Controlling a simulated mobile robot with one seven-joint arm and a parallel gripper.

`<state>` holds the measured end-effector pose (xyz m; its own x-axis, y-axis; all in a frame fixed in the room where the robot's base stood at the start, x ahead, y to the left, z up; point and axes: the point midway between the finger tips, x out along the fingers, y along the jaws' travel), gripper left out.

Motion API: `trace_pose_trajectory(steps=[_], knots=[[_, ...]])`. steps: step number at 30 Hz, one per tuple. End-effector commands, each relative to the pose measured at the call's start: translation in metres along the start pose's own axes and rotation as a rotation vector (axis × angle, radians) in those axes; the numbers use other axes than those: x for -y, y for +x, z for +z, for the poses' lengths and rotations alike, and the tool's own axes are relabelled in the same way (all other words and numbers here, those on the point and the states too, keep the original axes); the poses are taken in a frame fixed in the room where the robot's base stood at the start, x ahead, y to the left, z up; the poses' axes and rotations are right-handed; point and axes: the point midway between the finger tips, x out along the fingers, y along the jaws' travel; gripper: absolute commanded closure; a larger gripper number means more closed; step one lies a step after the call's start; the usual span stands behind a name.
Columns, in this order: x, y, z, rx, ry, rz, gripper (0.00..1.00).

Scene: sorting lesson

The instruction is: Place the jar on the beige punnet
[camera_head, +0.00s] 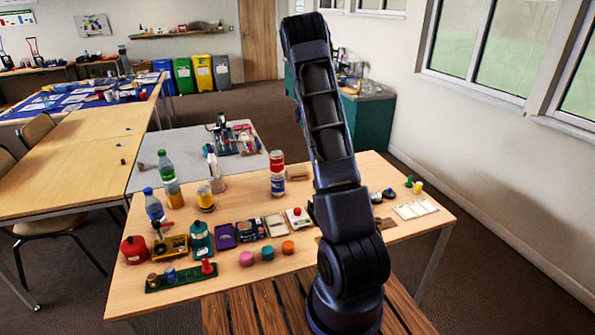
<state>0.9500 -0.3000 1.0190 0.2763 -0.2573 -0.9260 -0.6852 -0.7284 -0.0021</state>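A small jar (205,199) with amber contents and a lid stands upright on the wooden table (340,235), left of its middle. A similar amber container (174,195) stands to its left, below a green-capped bottle; I cannot tell whether it is also a jar. A small beige-brown box (298,173) lies near the far edge and may be the beige punnet. A flat beige tray (275,225) in the front row is another candidate; I cannot tell which. My arm rises across the table right of the middle. My gripper is not visible.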

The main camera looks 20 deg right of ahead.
Motion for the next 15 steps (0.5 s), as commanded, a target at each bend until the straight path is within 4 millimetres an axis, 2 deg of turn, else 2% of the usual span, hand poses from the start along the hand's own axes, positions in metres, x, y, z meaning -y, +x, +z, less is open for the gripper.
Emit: trace_pose_trajectory(steps=[1,3,8,11,15], knots=[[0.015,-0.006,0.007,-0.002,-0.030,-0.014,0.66],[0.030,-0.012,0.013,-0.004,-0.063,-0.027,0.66],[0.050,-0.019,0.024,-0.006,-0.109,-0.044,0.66],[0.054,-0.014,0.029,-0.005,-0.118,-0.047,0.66],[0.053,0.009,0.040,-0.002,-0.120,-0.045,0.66]])
